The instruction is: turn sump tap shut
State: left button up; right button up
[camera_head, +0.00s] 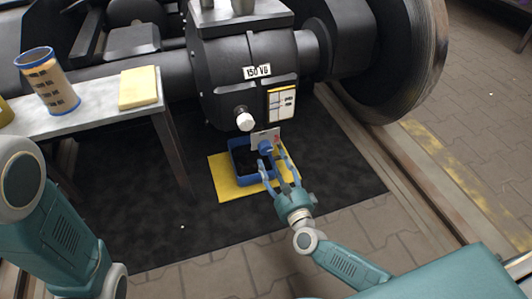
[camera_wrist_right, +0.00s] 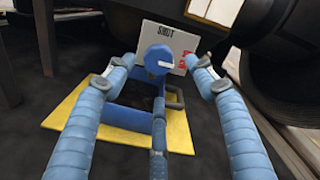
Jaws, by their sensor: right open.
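The sump tap is a blue round knob (camera_head: 265,147) with a white plate (camera_head: 268,136) behind it, low under the dark gear housing. In the right wrist view the knob (camera_wrist_right: 158,60) has a white pointer directed right, towards red lettering. The plate (camera_wrist_right: 172,38) reads SHUT at its top. My right gripper (camera_head: 272,158) is open in front of the tap. Its two upper fingers stand left and right of the knob, apart from it, and a third finger is below. My left arm shows at the left; its gripper is out of view.
A blue tray (camera_head: 236,161) stands on a yellow mat (camera_head: 227,187) below the tap. A white knob (camera_head: 244,121) sticks out of the housing (camera_head: 238,65). A bench (camera_head: 95,119) at left holds a can (camera_head: 48,82) and a yellow block (camera_head: 138,88). A large wheel (camera_head: 395,60) stands right.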

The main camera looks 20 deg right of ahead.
aim_at(268, 152)
jog(key=w+b, duration=0.1)
jog(key=w, duration=0.2)
jog(key=w+b, duration=0.1)
jog(key=w, duration=0.2)
jog(key=shift+w+a+f, duration=0.1)
jog(key=shift+w+f, duration=0.05)
jog(key=shift+f, duration=0.05)
jog(key=shift+w+r+b, duration=0.1)
jog(key=shift+w+b, duration=0.3)
jog(key=shift+w, duration=0.35)
jog(key=shift+c, duration=0.5)
jog(key=c, duration=1)
